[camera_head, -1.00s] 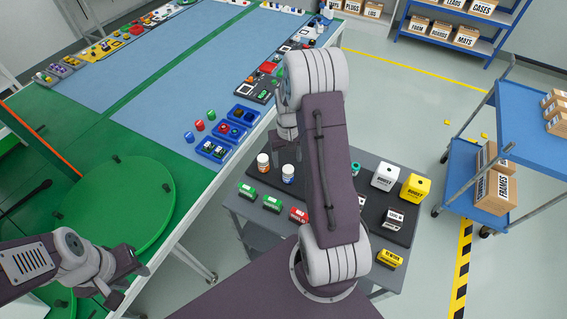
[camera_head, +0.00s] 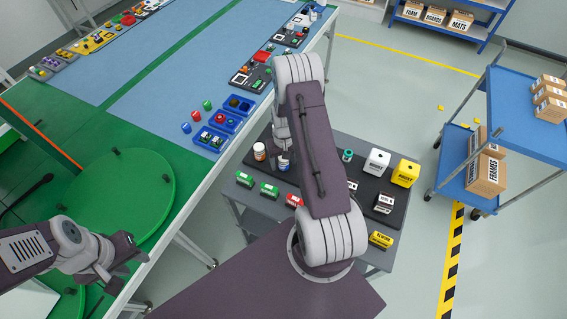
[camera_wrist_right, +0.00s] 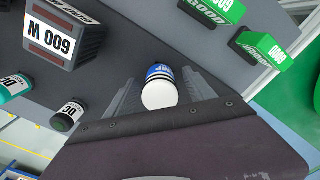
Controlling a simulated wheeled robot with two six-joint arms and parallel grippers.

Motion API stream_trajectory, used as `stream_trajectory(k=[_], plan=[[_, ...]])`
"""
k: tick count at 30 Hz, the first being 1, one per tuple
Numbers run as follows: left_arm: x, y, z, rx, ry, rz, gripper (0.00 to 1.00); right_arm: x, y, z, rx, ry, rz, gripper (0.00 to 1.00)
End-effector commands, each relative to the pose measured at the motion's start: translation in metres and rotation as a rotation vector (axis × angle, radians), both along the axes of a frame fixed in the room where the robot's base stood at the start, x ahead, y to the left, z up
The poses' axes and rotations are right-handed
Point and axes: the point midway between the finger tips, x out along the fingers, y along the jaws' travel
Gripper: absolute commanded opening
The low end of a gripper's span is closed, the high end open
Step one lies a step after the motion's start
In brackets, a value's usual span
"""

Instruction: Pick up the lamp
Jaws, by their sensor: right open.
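A small white-topped thing with a blue band (camera_wrist_right: 160,88) stands between the fingers of my right gripper (camera_wrist_right: 160,80) in the right wrist view. Its lettering is partly hidden, and I take it for the lamp. The fingers are open on either side of it; whether they touch it I cannot tell. In the head view it is the blue-and-white piece (camera_head: 284,165) under my right wrist, partly covered, on the dark mat (camera_head: 335,190). My left gripper (camera_head: 108,272) hangs at the lower left by the green turntable (camera_head: 120,195), empty; its opening is unclear.
An orange-and-white bottle (camera_head: 259,152) stands just left of it.

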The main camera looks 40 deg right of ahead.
Motion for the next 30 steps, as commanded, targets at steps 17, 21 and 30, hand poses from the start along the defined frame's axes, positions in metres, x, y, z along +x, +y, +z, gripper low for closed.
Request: stream_trajectory(k=[17,21,30], plan=[[0.0,0.0,0.0,0.0,0.0,0.0,0.36,0.001,0.0,0.0,-0.001,-0.002,0.0,0.0],[0.0,0.0,-0.002,0.0,0.0,0.0,0.36,0.001,0.0,0.002,-0.001,-0.003,0.0,0.0],[0.0,0.0,-0.014,0.0,0.0,0.0,0.36,0.003,-0.001,0.038,-0.001,-0.007,0.0,0.0]])
